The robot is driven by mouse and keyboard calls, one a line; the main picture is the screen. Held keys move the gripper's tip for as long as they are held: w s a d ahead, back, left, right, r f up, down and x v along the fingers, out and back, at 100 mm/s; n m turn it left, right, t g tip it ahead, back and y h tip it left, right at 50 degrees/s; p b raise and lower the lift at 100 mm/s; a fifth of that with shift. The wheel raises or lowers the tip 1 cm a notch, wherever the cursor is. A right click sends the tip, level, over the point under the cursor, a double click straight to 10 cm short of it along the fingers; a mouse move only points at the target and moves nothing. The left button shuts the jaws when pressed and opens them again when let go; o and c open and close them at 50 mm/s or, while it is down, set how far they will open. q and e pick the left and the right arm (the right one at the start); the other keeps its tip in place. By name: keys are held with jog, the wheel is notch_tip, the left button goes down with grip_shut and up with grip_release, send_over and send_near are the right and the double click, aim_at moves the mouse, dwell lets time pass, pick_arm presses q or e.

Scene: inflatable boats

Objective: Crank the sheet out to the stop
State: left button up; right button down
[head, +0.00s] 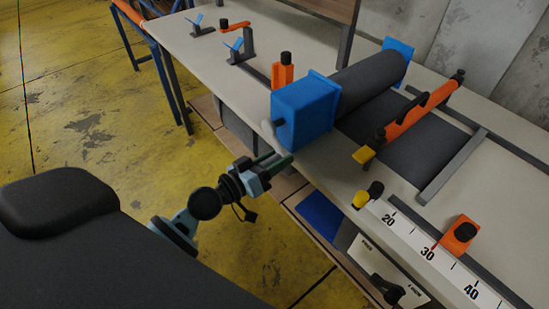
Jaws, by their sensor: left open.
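A dark grey sheet roll (370,82) lies between blue end housings on the bench. Sheet (395,145) lies flat from it, passing under an orange bar. The near blue housing (303,112) has a dark shaft end and a pale grey crank part (268,129) on its front; most of the crank is hard to make out. An orange block with a black knob (459,234), which looks like the stop, sits beside the ruler just past 30. My left gripper (279,160) is open and empty, just below the crank at the bench's front edge. My right gripper is not in view.
The orange bar (422,110) crosses above the sheet, with a yellow end. The white ruler (425,250) runs along the front edge, with yellow and black knobs (367,195) at its start. Blue-handled clamps (237,46) stand at the back left. Yellow floor lies below.

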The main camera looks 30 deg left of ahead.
pick_arm(q)
grip_shut()
jog(key=shift+f, duration=0.1)
dwell(0.3)
jog(key=shift+w+a+f+m+b, duration=0.1)
jog(key=shift+a+f+m+b, duration=0.25)
jog(key=shift+m+b, duration=0.4)
jog(key=shift+w+a+f+m+b, duration=0.15)
jog(key=shift+a+f+m+b, duration=0.1)
jog(key=shift+m+b, duration=0.45)
jog(key=shift+w+a+f+m+b, duration=0.15)
jog(key=shift+a+m+b, duration=0.3)
jog(key=shift+m+b, duration=0.15)
jog(key=a+m, duration=0.1)
jog(key=m, duration=0.1)
jog(key=w+a+m, duration=0.1)
jog(key=m, duration=0.1)
jog(key=shift+f+b, duration=0.15)
jog(key=shift+b, duration=0.15)
